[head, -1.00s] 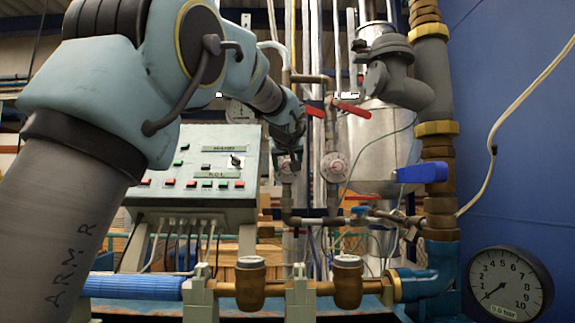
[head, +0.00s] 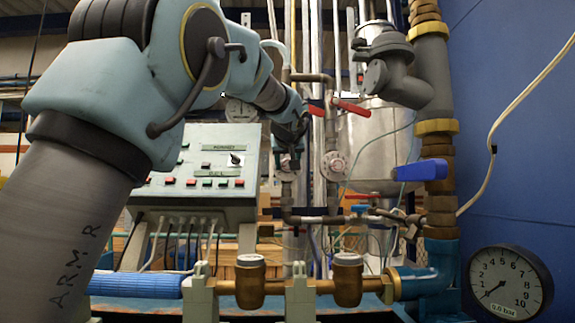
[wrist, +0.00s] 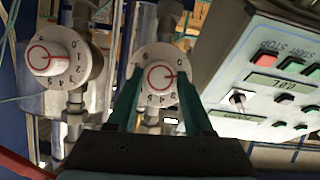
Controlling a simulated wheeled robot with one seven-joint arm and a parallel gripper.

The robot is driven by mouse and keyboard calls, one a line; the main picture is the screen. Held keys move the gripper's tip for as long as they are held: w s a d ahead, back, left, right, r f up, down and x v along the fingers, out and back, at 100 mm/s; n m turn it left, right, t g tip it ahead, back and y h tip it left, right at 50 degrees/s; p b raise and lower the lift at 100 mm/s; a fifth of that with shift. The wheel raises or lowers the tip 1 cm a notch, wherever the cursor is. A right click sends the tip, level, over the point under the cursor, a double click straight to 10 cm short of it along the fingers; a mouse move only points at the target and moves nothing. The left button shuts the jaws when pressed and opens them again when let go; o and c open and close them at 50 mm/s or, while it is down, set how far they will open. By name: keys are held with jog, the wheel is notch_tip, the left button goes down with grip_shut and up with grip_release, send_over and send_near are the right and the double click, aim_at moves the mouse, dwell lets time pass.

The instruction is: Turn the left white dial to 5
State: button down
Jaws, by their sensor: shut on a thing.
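The left white dial (wrist: 158,75) sits between the two fingers of my gripper (wrist: 156,92) in the wrist view, where the scene looks turned over. My gripper is shut on the dial's sides. The dial's red pointer line points right in that view; the number it meets is too small to read surely. In the head view my gripper (head: 289,158) covers much of the left dial (head: 286,173). The right white dial (head: 334,166) is free and also shows in the wrist view (wrist: 57,57), its red line pointing right.
A control panel (head: 205,165) with buttons stands left of the dials. Red valve levers (head: 352,108) are above the dials, and a blue lever (head: 420,171) is to the right. A round gauge (head: 508,282) labelled 0.0 bar is at lower right. Pipes surround the dials closely.

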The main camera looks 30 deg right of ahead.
jog(key=shift+s+d+f+m+t+y+b, duration=0.15)
jog(key=shift+m+t+y+b, duration=0.9)
jog(key=shift+m+b, duration=1.75)
jog(key=shift+w+d+f+m+t+y+b, duration=0.1)
jog(key=shift+f+m+t+y+b, duration=0.3)
jog(key=shift+m+t+b, duration=2.3)
jog(key=shift+s+d+f+m+t+y+b, duration=0.1)
jog(key=shift+m+y+b, duration=1.3)
jog(key=shift+m, duration=2.6)
jog(key=shift+r+h+b, duration=0.1)
jog(key=shift+h+b, duration=0.45)
jog(key=shift+h, duration=0.1)
jog(key=shift+c, duration=1.4)
grip_release()
jog(key=s+f+b, duration=0.1)
jog(key=s+b, duration=0.1)
jog(key=s, duration=0.8)
jog(key=shift+s+a+f+b, duration=0.3)
jog(key=shift+a+f+b, duration=0.05)
jog(key=shift+a+f, duration=0.1)
